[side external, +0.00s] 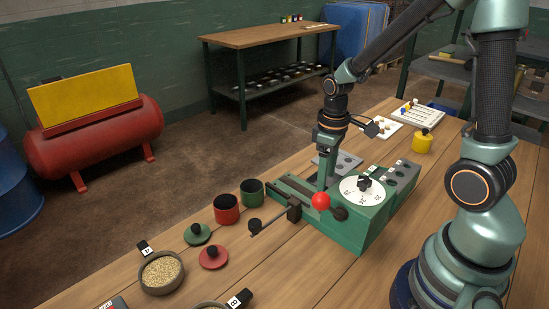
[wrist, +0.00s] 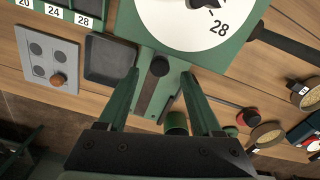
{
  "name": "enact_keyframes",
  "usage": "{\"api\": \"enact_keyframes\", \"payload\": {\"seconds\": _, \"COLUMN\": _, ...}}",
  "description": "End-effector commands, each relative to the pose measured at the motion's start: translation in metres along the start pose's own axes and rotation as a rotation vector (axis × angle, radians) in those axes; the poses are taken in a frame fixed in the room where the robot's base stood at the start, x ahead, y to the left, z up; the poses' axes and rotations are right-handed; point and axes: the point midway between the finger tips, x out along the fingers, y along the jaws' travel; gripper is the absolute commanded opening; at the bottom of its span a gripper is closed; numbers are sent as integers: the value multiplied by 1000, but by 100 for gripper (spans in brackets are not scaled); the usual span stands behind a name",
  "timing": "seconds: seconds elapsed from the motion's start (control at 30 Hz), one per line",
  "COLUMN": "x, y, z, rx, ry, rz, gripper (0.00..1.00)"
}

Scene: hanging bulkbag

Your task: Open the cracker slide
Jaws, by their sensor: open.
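The cracker is a green machine (side external: 355,228) with a white numbered dial (side external: 350,187), standing on the wooden bench. A red ball knob (side external: 321,201) is at its near side. In the wrist view a dark slide strip (wrist: 149,92) with a round black knob (wrist: 160,66) runs out from below the dial. My gripper (wrist: 159,77) is open, its two green fingers on either side of the black knob. I cannot tell whether they touch it. In the side view my gripper (side external: 325,184) points down over the machine, and the knob is hidden.
Red (side external: 227,210) and green (side external: 252,192) cups, their lids and a grain bowl (side external: 161,272) stand left of the machine. A dark lever (side external: 275,220) sticks out in front. A yellow pot (side external: 422,142) and white trays are behind right.

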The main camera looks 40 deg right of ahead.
Motion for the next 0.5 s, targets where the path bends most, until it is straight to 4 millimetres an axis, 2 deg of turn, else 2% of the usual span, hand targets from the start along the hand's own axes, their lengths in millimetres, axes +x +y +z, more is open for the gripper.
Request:
{"api": "enact_keyframes", "payload": {"seconds": 0.03, "x": 10, "y": -1, "z": 1, "rx": 0, "ry": -5, "rz": -3, "gripper": 66}}
{"api": "enact_keyframes", "payload": {"seconds": 0.2, "x": 28, "y": 0, "z": 1, "rx": 0, "ry": -3, "rz": -1, "gripper": 66}}
{"api": "enact_keyframes", "payload": {"seconds": 0.5, "x": 36, "y": 0, "z": 0, "rx": 1, "ry": 0, "rz": 0, "gripper": 66}}
